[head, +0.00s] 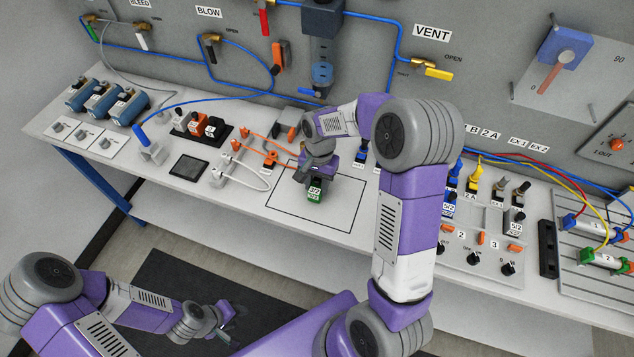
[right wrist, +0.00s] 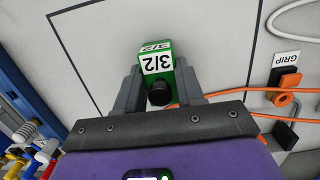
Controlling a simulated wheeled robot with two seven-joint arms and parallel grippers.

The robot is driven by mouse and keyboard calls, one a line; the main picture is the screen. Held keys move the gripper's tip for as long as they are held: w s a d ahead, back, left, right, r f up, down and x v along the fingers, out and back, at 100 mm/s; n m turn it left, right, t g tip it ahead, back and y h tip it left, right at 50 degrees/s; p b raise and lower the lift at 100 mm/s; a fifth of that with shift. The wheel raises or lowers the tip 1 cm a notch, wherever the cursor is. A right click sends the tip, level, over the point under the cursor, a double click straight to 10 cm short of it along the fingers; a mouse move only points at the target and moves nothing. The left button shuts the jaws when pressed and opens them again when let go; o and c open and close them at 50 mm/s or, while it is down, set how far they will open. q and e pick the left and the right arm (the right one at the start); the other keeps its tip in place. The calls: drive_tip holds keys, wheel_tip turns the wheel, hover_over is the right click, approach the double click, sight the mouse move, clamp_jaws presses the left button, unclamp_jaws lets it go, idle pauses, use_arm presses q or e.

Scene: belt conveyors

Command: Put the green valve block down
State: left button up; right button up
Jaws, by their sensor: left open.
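A black round knob faces the camera. Whether its underside touches the bench cannot be told. My left gripper (head: 230,316) is open and empty, low at the left over the dark floor mat.
The outlined rectangle (head: 335,225) is otherwise bare. Orange and white hoses with a GRIP holder (right wrist: 287,80) lie to its left in the head view. Valve fittings and knobs (head: 473,258) crowd the bench to the right. A panel with blue pipes stands behind.

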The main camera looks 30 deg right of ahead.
drive_tip(key=o, duration=0.4)
drive_tip(key=shift+o, duration=0.2)
wheel_tip(320, 180, up, 12)
drive_tip(key=d+p, duration=0.1)
drive_tip(key=p, duration=0.1)
drive_tip(key=shift+w+r+p, duration=0.15)
drive_tip(key=shift+w+p, duration=0.15)
drive_tip(key=shift+w, duration=0.15)
